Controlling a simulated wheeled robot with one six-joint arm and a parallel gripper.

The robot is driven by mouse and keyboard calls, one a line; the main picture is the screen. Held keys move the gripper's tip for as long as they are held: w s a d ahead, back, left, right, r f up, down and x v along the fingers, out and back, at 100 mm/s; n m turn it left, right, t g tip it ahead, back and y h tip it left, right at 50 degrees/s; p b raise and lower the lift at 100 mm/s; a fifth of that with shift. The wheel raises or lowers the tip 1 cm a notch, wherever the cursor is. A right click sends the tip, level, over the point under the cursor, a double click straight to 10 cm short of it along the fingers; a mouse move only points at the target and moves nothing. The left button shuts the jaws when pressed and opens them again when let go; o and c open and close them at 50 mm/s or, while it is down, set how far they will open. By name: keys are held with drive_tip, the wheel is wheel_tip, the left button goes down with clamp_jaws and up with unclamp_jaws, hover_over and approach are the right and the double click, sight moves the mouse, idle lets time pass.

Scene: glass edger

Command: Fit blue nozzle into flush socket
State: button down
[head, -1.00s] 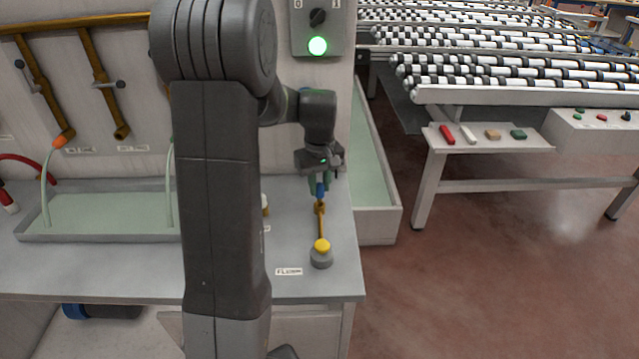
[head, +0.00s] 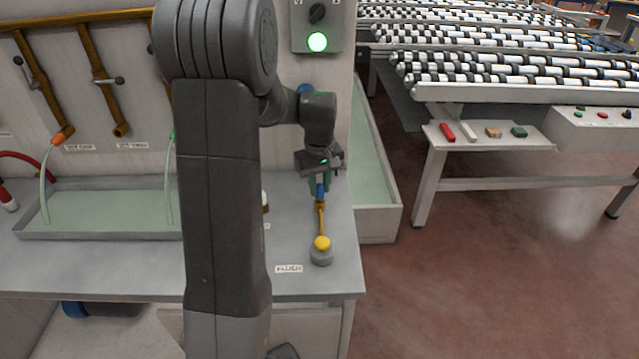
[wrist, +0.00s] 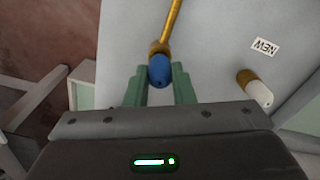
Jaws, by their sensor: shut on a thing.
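The blue nozzle (wrist: 160,74) sits between the two green fingers of my gripper (wrist: 159,80), which is shut on it. In the wrist view the nozzle's far end meets the brass collar (wrist: 159,48) at the end of a thin brass pipe (wrist: 172,22). I cannot tell whether the nozzle is seated in the collar or only against it. In the head view my gripper (head: 319,183) points down over the right part of the bench, with a little blue (head: 320,194) showing just above the brass collar (head: 320,204). The pipe runs to a yellow knob (head: 322,243) on a grey base.
A white-tipped brass piece (wrist: 257,90) stands near the NEW label (wrist: 264,46). A small label (head: 289,269) lies left of the grey base (head: 321,257). A shallow tray (head: 110,237) is at the left, and a trough (head: 382,222) runs along the bench's right side.

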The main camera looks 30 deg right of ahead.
drive_tip(key=shift+f+b, duration=0.55)
drive_tip(key=shift+f, duration=0.45)
drive_tip(key=c, duration=1.1)
unclamp_jaws()
drive_tip(key=shift+c, duration=0.2)
wheel_tip(320, 180, up, 14)
drive_tip(key=shift+f, duration=0.1)
